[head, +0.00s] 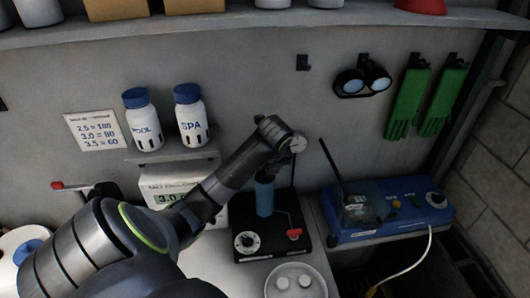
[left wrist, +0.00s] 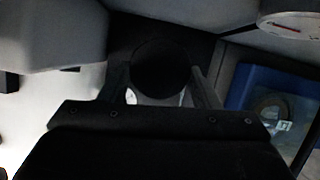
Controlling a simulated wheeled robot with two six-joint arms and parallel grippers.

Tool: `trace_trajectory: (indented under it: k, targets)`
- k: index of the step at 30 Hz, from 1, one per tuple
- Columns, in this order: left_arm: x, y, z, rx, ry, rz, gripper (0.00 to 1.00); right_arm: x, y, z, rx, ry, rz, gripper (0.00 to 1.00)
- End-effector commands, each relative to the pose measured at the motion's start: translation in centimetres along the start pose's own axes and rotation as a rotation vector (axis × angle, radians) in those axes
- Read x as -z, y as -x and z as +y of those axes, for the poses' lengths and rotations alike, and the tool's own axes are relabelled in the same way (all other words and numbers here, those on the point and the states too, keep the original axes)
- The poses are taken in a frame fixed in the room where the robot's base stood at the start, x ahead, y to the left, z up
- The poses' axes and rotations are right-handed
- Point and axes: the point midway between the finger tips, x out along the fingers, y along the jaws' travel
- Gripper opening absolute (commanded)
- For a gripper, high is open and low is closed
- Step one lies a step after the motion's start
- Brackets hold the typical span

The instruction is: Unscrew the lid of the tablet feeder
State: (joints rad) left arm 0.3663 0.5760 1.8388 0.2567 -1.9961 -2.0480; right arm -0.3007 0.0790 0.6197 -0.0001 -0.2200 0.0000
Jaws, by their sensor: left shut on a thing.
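The tablet feeder appears to be the upright blue cylinder (head: 264,199) standing on a black base in the head view. My left gripper (head: 268,168) points down over its top, and my arm partly hides it. In the left wrist view a dark round lid (left wrist: 160,64) lies between the two fingers of my left gripper (left wrist: 160,82). The gripper is shut on this lid. Whether the lid has turned cannot be told. My right gripper is in neither view.
The black base (head: 268,246) carries a dial and a red knob. A dish (head: 296,268) with white tablets lies in front. A blue unit (head: 405,222) stands to the right. A shelf behind holds white bottles marked POOL (head: 142,120) and SPA (head: 190,116).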

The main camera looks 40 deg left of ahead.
Motion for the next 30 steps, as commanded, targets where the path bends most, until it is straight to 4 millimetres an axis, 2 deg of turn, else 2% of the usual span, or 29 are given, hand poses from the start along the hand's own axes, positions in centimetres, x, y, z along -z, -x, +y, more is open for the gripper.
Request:
trace_trajectory:
  k: [11,12,16,17,23,27,30]
  targets:
    - [0.02,-0.07,-0.02,-0.01,0.024,-0.001,0.34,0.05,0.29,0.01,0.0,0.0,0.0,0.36]
    - [0.02,-0.07,-0.02,-0.01,0.024,-0.001,0.62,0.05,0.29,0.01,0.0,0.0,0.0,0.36]
    - [0.01,-0.06,-0.02,-0.01,0.023,-0.001,0.79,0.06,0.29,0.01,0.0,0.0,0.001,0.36]
    - [0.01,-0.06,-0.02,-0.01,0.023,-0.001,0.82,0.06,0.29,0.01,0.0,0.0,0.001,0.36]
    - [0.01,-0.04,-0.02,-0.009,0.023,-0.001,0.83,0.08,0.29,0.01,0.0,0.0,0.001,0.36]
    - [0.01,-0.04,-0.02,-0.009,0.022,-0.001,1.0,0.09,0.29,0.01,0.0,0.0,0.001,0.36]
    - [0.0,-0.04,-0.02,-0.009,0.022,-0.001,1.0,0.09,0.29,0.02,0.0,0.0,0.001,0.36]
